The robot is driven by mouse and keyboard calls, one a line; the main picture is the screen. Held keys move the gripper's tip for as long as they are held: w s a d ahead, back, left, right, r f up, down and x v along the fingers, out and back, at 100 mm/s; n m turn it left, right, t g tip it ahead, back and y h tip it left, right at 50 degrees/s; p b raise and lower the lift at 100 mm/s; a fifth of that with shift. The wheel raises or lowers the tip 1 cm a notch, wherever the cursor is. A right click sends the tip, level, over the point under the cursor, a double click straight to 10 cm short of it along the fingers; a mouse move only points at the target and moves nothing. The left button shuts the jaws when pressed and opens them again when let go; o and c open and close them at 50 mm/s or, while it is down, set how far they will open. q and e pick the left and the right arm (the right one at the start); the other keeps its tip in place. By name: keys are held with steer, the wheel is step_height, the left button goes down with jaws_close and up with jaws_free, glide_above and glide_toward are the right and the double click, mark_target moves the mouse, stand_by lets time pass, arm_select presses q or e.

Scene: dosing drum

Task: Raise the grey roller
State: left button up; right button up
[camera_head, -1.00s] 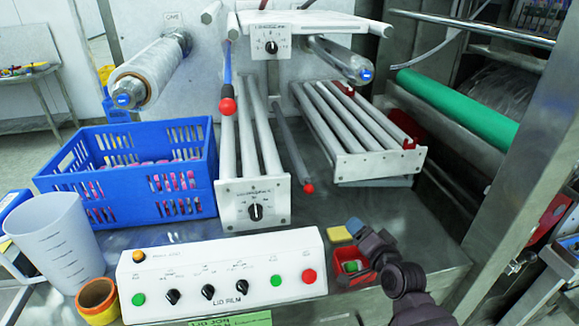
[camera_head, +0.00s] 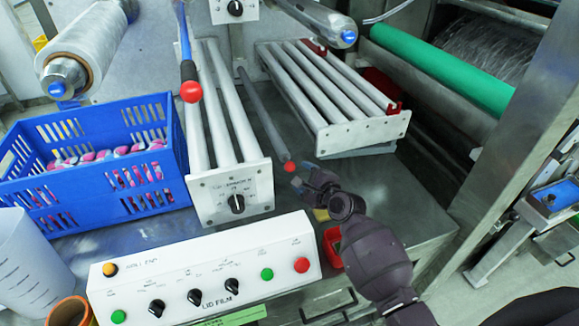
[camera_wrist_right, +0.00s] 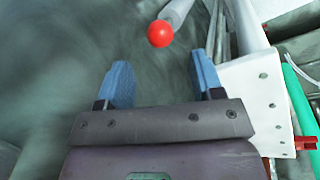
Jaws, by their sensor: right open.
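The grey roller (camera_head: 262,118) is a thin bar between the two roller frames, sloping down toward me. A red ball (camera_head: 289,167) caps its near end. The red ball (camera_wrist_right: 160,33) also shows in the right wrist view, just beyond the fingertips, roughly centred between them. My right gripper (camera_head: 299,184) is open and empty, close to the ball and just on the near side of it. Its blue fingers also show in the right wrist view (camera_wrist_right: 162,72). The ball is not between the fingers. My left gripper is in neither view.
Roller frames stand left (camera_head: 232,190) and right (camera_head: 362,132) of the bar. Another red ball (camera_head: 190,91) tips a lever at the left. A blue crate (camera_head: 92,150) and a white control box (camera_head: 205,270) stand nearby. Bare steel table (camera_head: 410,185) lies at the right.

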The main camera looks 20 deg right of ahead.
mark_target(293, 168)
steer(key=x, duration=0.7)
steer(key=shift+w+f+b, duration=0.15)
steer(key=shift+w+b, duration=0.2)
steer(key=shift+b, duration=0.05)
jaws_close()
